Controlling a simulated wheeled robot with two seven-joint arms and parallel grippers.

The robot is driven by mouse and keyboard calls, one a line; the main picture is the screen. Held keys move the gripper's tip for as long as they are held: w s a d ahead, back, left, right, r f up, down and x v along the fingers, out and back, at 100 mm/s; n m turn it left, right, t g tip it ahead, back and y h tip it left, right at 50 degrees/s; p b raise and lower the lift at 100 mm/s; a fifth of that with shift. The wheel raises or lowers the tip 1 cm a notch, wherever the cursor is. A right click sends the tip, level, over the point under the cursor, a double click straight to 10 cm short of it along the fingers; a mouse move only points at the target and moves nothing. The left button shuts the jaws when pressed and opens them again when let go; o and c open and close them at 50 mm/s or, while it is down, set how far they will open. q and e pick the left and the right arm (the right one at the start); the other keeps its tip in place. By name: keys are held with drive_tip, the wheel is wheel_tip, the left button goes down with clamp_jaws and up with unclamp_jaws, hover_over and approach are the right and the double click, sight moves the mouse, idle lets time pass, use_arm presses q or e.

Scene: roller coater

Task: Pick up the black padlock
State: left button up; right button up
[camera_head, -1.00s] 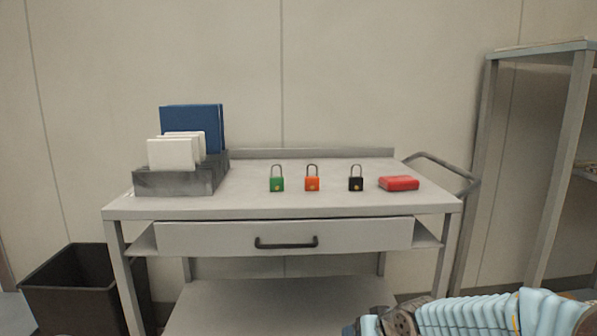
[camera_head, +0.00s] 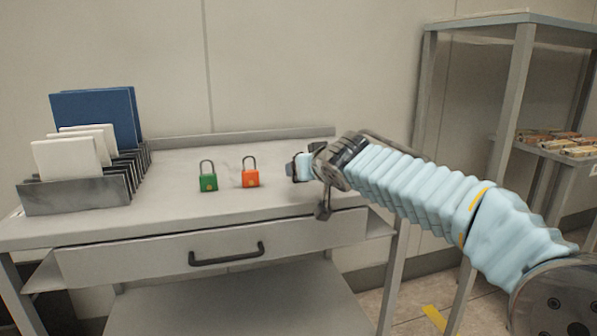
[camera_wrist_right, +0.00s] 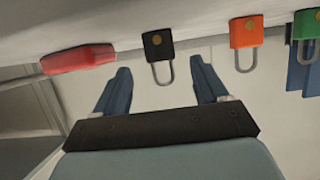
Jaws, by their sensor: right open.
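The black padlock (camera_wrist_right: 158,46) shows in the right wrist view, which sees the scene upside down. My right gripper (camera_wrist_right: 160,68) is open, with its two fingers pointing toward the padlock, one to each side of the shackle's line. The padlock's body lies just beyond the fingertips, and nothing is held. In the head view my right gripper (camera_head: 299,168) is over the right part of the cart top, and the black padlock is hidden behind it. My left gripper is not in view.
A green padlock (camera_head: 208,180) and an orange padlock (camera_head: 250,176) stand on the cart top (camera_head: 170,220) left of the gripper. A file rack (camera_head: 75,193) stands at left.

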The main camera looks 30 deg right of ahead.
drive_tip(key=p+x, duration=0.1)
drive_tip(key=x, duration=0.5)
drive_tip(key=shift+c, duration=0.4)
drive_tip(key=c, duration=1)
drive_tip(key=shift+r, duration=0.15)
drive_tip(key=shift+c, duration=0.2)
